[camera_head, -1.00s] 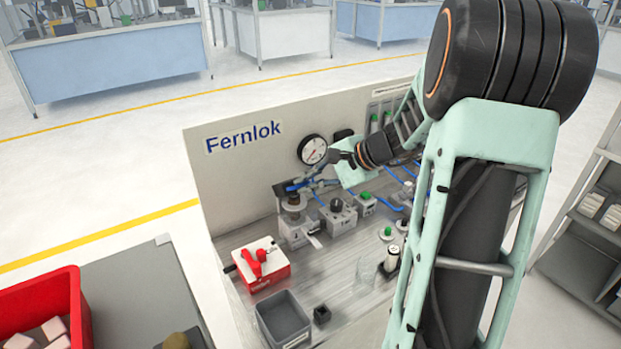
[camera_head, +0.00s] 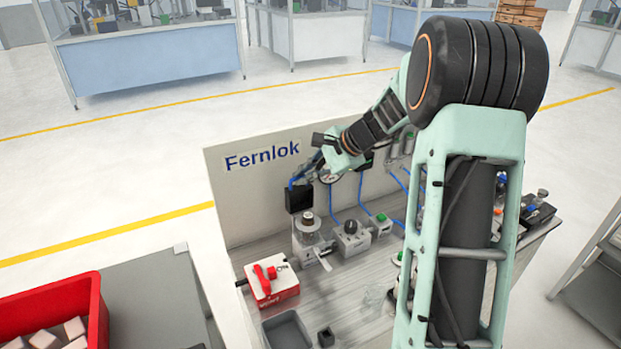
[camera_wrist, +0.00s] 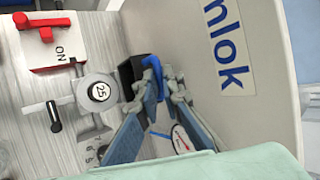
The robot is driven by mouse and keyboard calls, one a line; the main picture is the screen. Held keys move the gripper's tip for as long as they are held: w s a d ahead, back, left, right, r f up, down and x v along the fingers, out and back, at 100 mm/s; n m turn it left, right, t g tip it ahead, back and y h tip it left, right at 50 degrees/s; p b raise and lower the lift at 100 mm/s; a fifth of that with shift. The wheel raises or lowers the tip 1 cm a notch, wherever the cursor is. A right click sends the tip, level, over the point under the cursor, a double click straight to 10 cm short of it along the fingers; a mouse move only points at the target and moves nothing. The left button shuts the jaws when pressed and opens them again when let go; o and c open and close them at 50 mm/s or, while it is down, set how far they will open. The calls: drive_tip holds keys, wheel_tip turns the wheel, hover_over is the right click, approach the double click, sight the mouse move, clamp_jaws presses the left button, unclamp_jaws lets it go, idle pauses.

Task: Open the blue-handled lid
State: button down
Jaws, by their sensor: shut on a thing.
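The lid (camera_head: 298,198) is a black panel that stands raised near the backboard, above a round metal part (camera_head: 308,232) on a grey block. Its blue handle (camera_head: 292,182) is at its upper edge. My gripper (camera_head: 308,172) is shut on the handle, reaching in from the right. In the wrist view the blue handle (camera_wrist: 154,72) lies between the fingertips of my gripper (camera_wrist: 163,78), with the dark lid (camera_wrist: 130,76) just left of it. The round part, marked with a number, shows below the lid (camera_wrist: 98,92). The fingers partly hide the handle.
A white-and-red box with a red switch (camera_head: 270,280) stands in front left. A knobbed grey block (camera_head: 351,238) and blue tubes are to the right. The backboard (camera_head: 240,200) with a gauge rises close behind. A grey bin (camera_head: 287,331) is at the front.

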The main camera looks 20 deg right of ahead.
drive_tip(key=shift+w+a+r, duration=0.15)
drive_tip(key=shift+w+r, duration=0.2)
drive_tip(key=shift+w, duration=0.2)
drive_tip(key=g+p, duration=0.1)
drive_tip(key=w+p, duration=0.1)
drive_tip(key=w+g, duration=0.1)
drive_tip(key=shift+w+a+f+g+h+p, duration=0.2)
drive_tip(key=shift+f+g+h+p, duration=0.1)
drive_tip(key=shift+h+p, duration=0.1)
drive_tip(key=shift+w+r+m, duration=0.1)
drive_tip(key=shift+w+m, duration=0.05)
drive_tip(key=shift+m, duration=0.15)
drive_tip(key=c, duration=2.1)
unclamp_jaws()
drive_tip(key=shift+a, duration=0.1)
drive_tip(key=shift+f, duration=0.2)
